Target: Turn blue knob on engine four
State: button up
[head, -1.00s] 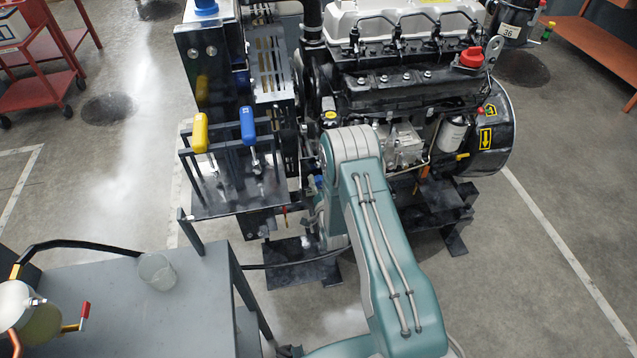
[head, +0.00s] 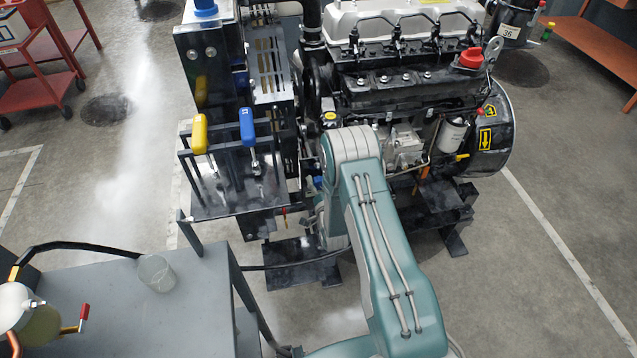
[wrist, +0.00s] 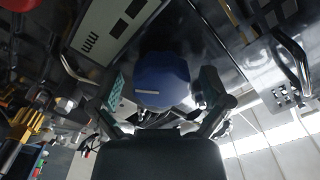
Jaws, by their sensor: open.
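The blue knob (wrist: 162,80) is large in the wrist view, rounded with a pale mark on its face. My gripper (wrist: 162,92) is open, with one finger on each side of the knob. I cannot tell whether either finger touches it. In the head view the diesel engine (head: 400,78) stands upper centre, with a silver top and dark block. My gripper is hidden behind my own arm there. Part of something blue shows beside the arm at the engine's lower left, but I cannot tell whether it is this knob.
A yellow handle (head: 199,133) and a blue handle (head: 247,126) stand on a frame left of the engine. A grey table (head: 130,310) with a clear cup (head: 157,272) is at the lower left.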

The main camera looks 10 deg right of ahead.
jog(key=s, duration=1.2)
jog(key=shift+f, duration=0.1)
jog(key=w+n, duration=0.4)
jog(key=w, duration=0.1)
jog(key=w+n, duration=0.5)
jog(key=w, duration=0.1)
jog(key=shift+w, duration=0.1)
dwell(0.5)
jog(key=shift+c, duration=0.3)
